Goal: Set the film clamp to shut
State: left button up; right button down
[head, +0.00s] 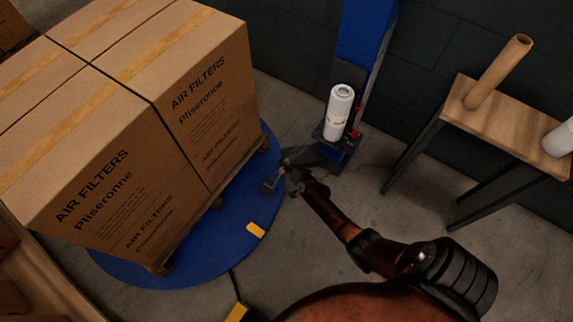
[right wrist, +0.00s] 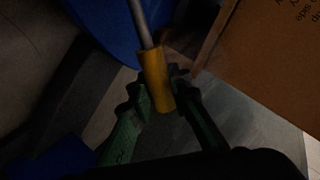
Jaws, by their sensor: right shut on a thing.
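The film clamp appears as a small dark mechanism (head: 270,186) at the right rim of the blue turntable, beside the pallet of boxes. My right gripper (head: 288,168) is at it, with the arm reaching in from the lower right. In the right wrist view, a yellow handle (right wrist: 158,80) on a grey rod (right wrist: 141,22) lies between the green-tinted fingers of my right gripper (right wrist: 160,95), which are shut on it. The clamp's jaw is too small and dark to tell whether it is open or shut. My left gripper is not in view.
Stacked air-filter boxes (head: 150,120) stand on the blue turntable (head: 240,250), close left of my gripper. A white film roll (head: 339,112) stands on a carriage at the blue mast (head: 362,45). A wooden bench (head: 510,128) carries a cardboard tube (head: 497,72). Floor between is clear.

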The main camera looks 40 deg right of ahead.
jog(key=shift+d+f, duration=0.1)
jog(key=c, duration=1.8)
grip_release()
jog(key=shift+o, duration=0.2)
jog(key=shift+s+a+r, duration=0.2)
jog(key=shift+s+a, duration=0.1)
jog(key=shift+s, duration=0.15)
jog(key=d+v, duration=0.1)
jog(key=v, duration=1)
jog(key=shift+a, duration=0.3)
jog(key=shift+r, duration=0.1)
